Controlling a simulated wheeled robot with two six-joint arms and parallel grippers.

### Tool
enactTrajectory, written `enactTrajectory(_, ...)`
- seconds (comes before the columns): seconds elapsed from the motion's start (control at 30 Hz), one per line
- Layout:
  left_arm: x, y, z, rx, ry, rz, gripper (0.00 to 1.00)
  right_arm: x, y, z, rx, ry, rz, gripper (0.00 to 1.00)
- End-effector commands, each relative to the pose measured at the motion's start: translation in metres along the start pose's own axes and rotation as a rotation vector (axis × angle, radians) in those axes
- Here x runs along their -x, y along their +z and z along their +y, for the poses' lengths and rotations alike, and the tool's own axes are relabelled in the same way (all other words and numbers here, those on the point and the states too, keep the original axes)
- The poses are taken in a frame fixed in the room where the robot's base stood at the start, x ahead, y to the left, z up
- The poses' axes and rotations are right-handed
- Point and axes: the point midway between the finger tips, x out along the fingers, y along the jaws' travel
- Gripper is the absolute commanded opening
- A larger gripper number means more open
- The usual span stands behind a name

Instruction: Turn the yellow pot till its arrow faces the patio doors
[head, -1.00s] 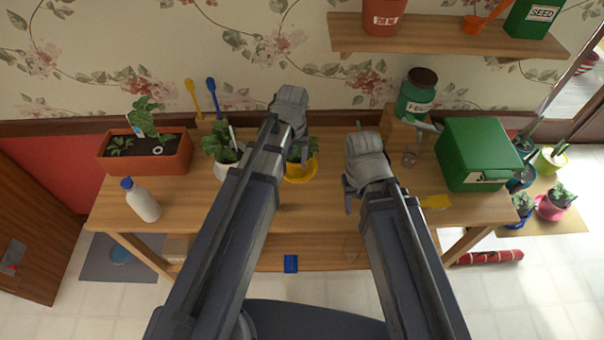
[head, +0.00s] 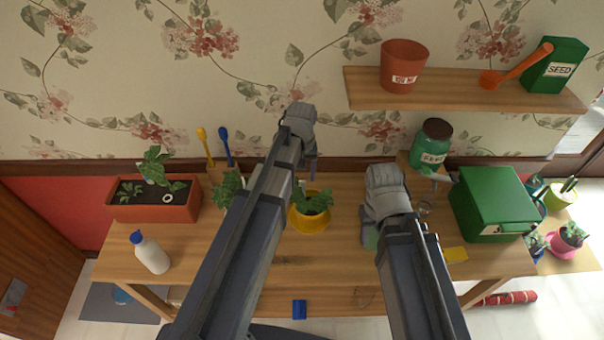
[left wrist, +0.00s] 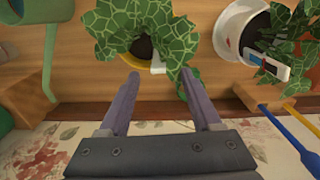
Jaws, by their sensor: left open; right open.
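The yellow pot (head: 308,222) stands upright on the wooden bench with a leafy green plant in it. In the left wrist view its yellow rim (left wrist: 128,60) shows under patterned leaves, with a small pale mark by the rim; I cannot tell if this is the arrow. My left gripper (head: 312,178) is open and empty, behind the pot on the wall side. Its two fingers in the left wrist view (left wrist: 160,76) point towards the pot, apart. My right gripper (head: 372,238) is open, to the right of the pot and clear of it. The patio doors are not clearly seen.
A white pot (left wrist: 228,35) with a plant is beside the yellow pot, mostly behind my left arm in the head view. A terracotta planter (head: 158,211), white bottle (head: 151,255), green box (head: 490,205) and green jar (head: 430,148) stand around. A shelf (head: 440,92) hangs above.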

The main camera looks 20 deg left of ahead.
Motion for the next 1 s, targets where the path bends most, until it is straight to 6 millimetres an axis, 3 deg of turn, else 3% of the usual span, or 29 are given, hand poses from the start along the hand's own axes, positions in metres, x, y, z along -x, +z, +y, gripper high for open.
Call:
enactTrajectory(0.3, -0.045, 0.000, 0.000, -0.001, 0.000, 0.000, 0.65, -0.045, -0.003, -0.004, 0.003, 0.001, 0.000, 0.50)
enactTrajectory(0.5, -0.064, 0.000, 0.000, -0.001, 0.000, 0.000, 0.65, -0.063, -0.004, -0.006, 0.002, 0.001, 0.000, 0.50)
enactTrajectory(0.87, -0.065, 0.000, 0.000, -0.001, 0.000, 0.000, 0.65, -0.064, -0.004, -0.006, 0.001, 0.001, 0.000, 0.50)
enactTrajectory(1.0, -0.065, 0.000, 0.000, -0.001, 0.000, 0.000, 0.49, -0.064, -0.004, -0.006, 0.001, 0.001, 0.000, 0.50)
